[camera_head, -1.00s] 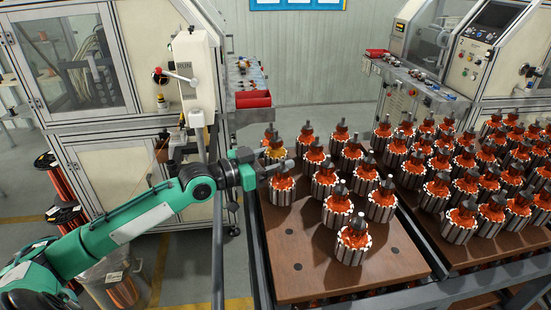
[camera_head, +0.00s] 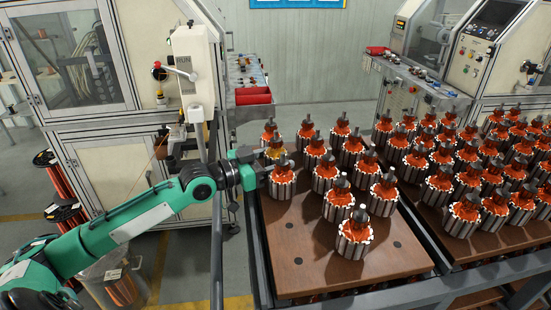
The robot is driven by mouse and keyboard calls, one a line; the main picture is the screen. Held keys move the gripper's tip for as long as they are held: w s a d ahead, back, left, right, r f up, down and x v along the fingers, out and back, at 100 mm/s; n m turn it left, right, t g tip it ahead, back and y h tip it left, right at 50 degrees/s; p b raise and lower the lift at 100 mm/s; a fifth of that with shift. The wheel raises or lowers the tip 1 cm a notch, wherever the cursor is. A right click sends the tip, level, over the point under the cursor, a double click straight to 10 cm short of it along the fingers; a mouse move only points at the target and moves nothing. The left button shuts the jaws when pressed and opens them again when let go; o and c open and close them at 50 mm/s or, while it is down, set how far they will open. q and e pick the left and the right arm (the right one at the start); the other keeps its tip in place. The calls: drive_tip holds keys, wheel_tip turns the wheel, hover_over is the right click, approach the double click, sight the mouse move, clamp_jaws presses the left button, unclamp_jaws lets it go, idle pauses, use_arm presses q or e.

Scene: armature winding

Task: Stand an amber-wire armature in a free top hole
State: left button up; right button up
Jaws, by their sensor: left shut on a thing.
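My left gripper (camera_head: 268,168) is at the left edge of the near brown board (camera_head: 320,262). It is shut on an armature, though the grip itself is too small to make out. An orange-red-wire armature (camera_head: 283,184) stands upright right at its fingertips. The amber-wire armature (camera_head: 275,152) shows just behind the gripper, its lower part hidden by the gripper and the front armature. Free holes show in the board's top near the front left (camera_head: 298,267) and at the right (camera_head: 397,244). My right gripper is not in view.
Several orange-red-wire armatures stand in rows on the near board, the closest one (camera_head: 354,238) near its middle. A second full board (camera_head: 480,245) stands to the right. A winding machine (camera_head: 190,80) is behind my left arm. The near board's front strip is clear.

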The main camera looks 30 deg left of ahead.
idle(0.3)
use_arm(q)
drive_tip(key=shift+f, duration=0.1)
idle(0.3)
drive_tip(key=o, duration=1.5)
drive_tip(key=shift+c, duration=0.2)
drive_tip(key=shift+f, duration=0.15)
drive_tip(key=shift+s, duration=0.1)
